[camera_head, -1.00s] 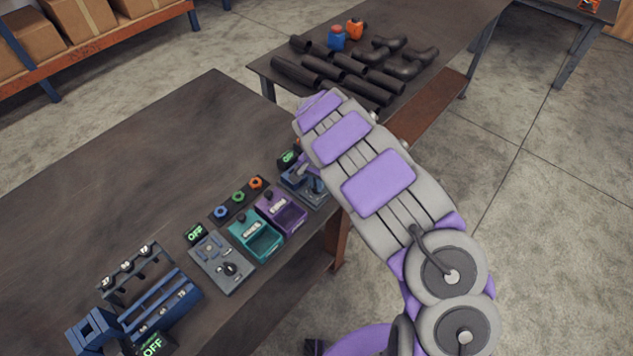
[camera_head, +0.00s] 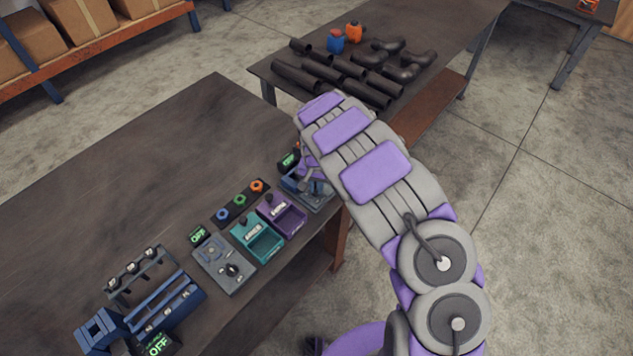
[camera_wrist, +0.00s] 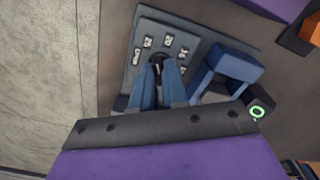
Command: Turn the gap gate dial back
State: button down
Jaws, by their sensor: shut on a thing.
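The gap gate dial (camera_wrist: 157,61) is a small dark knob on a blue-grey panel (camera_wrist: 147,30) in the wrist view. Several small white labels sit in an arc around it, too small to read surely. My gripper (camera_wrist: 160,72) is shut on the dial, with its two blue fingers on either side of the knob. The fingers hide much of the dial, so its exact setting cannot be told. In the head view, the panel (camera_head: 320,200) is at the right end of the row of devices, and my gripper (camera_head: 313,180) is over it, partly hidden by my arm.
A blue bracket-like part (camera_wrist: 235,63) stands close to the right of the dial in the wrist view. Dark pipes lie on the far table (camera_head: 440,50).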

jog(key=n+p, duration=0.2)
jog(key=n, duration=0.1)
jog(key=shift+a+r+p, duration=0.1)
jog(key=shift+r+p, duration=0.05)
jog(key=shift+p, duration=0.2)
jog(key=shift+n+p, duration=1.05)
jog(key=shift+n, duration=0.65)
jog(key=shift+w, duration=0.1)
jog(key=c, duration=1.2)
grip_release()
jog(key=shift+o, duration=0.2)
notch_tip(320, 180, up, 17)
jog(key=shift+p, duration=0.35)
